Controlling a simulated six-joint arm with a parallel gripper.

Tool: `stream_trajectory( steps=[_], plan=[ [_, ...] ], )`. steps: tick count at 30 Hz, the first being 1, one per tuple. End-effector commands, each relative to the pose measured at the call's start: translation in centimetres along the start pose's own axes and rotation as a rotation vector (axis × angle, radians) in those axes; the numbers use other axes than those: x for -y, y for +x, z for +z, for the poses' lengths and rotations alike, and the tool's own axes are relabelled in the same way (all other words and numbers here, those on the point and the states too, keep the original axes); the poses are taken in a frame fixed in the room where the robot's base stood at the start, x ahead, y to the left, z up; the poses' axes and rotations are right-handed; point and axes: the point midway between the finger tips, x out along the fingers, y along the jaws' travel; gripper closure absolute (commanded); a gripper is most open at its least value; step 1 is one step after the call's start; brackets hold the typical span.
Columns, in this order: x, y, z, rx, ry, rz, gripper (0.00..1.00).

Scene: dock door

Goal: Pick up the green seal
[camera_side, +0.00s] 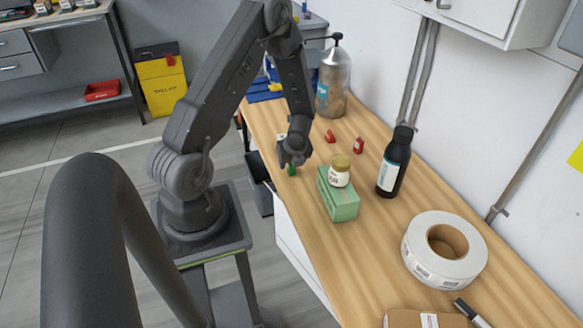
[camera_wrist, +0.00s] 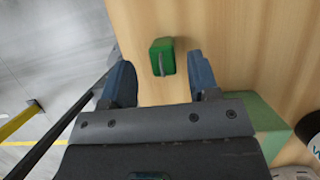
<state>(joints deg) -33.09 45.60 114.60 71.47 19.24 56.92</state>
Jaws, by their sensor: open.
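The green seal (camera_wrist: 162,56) is a small green block with a thin grey loop on it. It lies on the wooden bench near the bench's left edge in the wrist view. In the side view the seal (camera_side: 292,171) is small and partly hidden just below my gripper. My gripper (camera_side: 294,160) is open and empty above the bench. In the wrist view its two blue fingers (camera_wrist: 160,80) point toward the seal, one to each side, with the seal a little beyond the tips. I cannot tell the exact height between them.
A pale green box (camera_side: 339,199) with a small jar (camera_side: 340,171) on it stands close to the right of my gripper.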

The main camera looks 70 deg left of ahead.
Motion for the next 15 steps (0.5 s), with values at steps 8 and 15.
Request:
stream_trajectory(
  steps=[8, 15],
  plan=[
    [0.3, 3.7, 0.3, -0.002, 0.000, 0.003, 0.45],
    [0.4, 4.0, 0.3, -0.002, 0.001, 0.001, 0.45]
  ],
)
